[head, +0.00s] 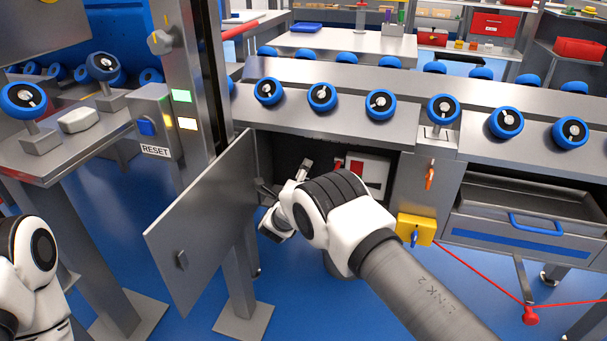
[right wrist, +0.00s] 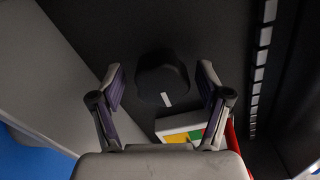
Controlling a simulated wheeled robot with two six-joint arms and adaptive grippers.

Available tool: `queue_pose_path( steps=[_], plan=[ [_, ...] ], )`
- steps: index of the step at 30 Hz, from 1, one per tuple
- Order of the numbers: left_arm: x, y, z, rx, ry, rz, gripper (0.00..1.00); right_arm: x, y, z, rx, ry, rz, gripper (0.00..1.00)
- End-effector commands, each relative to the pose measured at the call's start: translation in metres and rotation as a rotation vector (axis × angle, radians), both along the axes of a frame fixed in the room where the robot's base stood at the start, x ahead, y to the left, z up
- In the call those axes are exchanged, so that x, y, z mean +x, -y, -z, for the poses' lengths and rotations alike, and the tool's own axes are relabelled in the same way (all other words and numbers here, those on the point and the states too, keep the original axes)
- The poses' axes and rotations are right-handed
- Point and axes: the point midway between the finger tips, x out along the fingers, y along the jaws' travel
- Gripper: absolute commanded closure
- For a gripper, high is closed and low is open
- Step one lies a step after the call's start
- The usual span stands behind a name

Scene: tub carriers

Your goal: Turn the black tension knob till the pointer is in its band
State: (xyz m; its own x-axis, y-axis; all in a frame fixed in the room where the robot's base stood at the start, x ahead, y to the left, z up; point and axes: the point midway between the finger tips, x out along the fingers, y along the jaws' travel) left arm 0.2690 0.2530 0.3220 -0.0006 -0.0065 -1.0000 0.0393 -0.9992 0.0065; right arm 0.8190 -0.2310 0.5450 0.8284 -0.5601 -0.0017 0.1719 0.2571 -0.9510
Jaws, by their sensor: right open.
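The black tension knob (right wrist: 163,75) is on the dark inner wall of a cabinet in the right wrist view. A white mark on it points down in the picture. My right gripper (right wrist: 160,70) is open, its fingers on either side of the knob with gaps showing; I cannot tell how deep they reach. Below the knob is a white gauge (right wrist: 180,124) with yellow, green and red areas, partly covered by my gripper; its pointer cannot be made out. In the head view my right arm hides the knob. My left gripper is not in view.
The cabinet door (head: 205,225) stands open left of my right arm. A yellow box with a blue handle (head: 416,229) and a red cord are to the right. A drawer (head: 530,205) sits beyond it. A conveyor with blue rollers (head: 380,104) runs above.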

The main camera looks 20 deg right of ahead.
Motion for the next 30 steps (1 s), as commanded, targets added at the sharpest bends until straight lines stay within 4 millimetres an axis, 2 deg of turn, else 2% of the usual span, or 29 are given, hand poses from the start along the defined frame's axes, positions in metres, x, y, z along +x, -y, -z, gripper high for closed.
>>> queue_pose_path(
  steps=[6, 10, 23, 26, 29, 30],
  plan=[
    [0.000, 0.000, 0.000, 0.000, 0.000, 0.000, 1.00, -0.036, -0.025, -0.001, -0.004, -0.001, -0.003, 0.24],
    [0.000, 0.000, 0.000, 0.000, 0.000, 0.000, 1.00, -0.051, -0.034, -0.001, -0.001, 0.000, -0.001, 0.24],
    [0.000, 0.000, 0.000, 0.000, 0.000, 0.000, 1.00, -0.055, -0.036, 0.000, -0.001, 0.000, 0.000, 0.24],
    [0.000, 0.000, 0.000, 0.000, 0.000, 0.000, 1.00, -0.060, -0.029, 0.012, -0.048, -0.065, -0.015, 0.24],
    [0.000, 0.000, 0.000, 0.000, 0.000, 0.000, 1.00, -0.079, -0.012, 0.048, -0.189, -0.263, -0.073, 0.24],
    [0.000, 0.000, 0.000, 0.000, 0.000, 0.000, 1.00, -0.092, -0.004, 0.069, -0.267, -0.374, -0.115, 0.24]
  ],
)
